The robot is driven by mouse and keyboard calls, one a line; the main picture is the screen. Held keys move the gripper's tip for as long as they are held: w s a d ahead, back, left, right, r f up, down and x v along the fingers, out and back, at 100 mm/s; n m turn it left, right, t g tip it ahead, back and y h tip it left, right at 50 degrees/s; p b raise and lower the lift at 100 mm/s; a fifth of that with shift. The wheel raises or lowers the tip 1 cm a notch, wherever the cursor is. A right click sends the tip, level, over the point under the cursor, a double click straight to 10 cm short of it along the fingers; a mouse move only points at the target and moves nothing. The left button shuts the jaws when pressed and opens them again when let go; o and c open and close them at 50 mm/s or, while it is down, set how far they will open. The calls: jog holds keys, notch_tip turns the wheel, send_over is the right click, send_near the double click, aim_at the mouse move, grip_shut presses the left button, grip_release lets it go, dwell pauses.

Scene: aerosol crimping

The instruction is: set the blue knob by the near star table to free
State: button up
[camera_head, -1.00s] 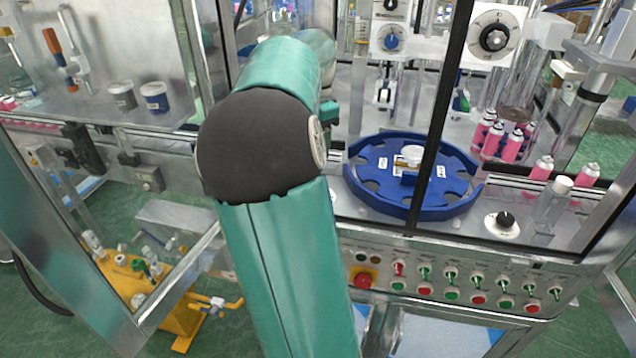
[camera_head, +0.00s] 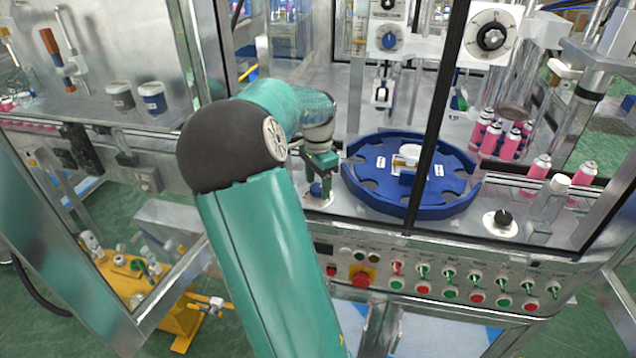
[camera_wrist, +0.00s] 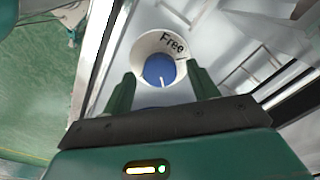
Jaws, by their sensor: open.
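The blue knob (camera_wrist: 160,71) sits on a round white dial (camera_wrist: 146,50) in the wrist view. The word "Free" is printed at the dial's upper right. A pale pointer line shows on the knob's lower part, away from that word. My gripper (camera_wrist: 161,76) is open, with one green finger on each side of the knob; I cannot tell whether they touch it. In the head view my gripper (camera_head: 319,178) points down over the blue knob (camera_head: 316,190), left of the blue star table (camera_head: 376,198), and partly hides it.
A black knob on a white dial (camera_head: 502,223) stands right of the star table. A dark frame post (camera_head: 433,130) crosses in front of the table. Pink cans (camera_head: 492,138) stand behind it. A button panel (camera_head: 440,280) runs along the front below.

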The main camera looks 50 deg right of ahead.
jog(key=shift+f, duration=0.3)
jog(key=shift+c, duration=0.2)
jog(key=c, duration=1)
jog(key=shift+o, duration=0.2)
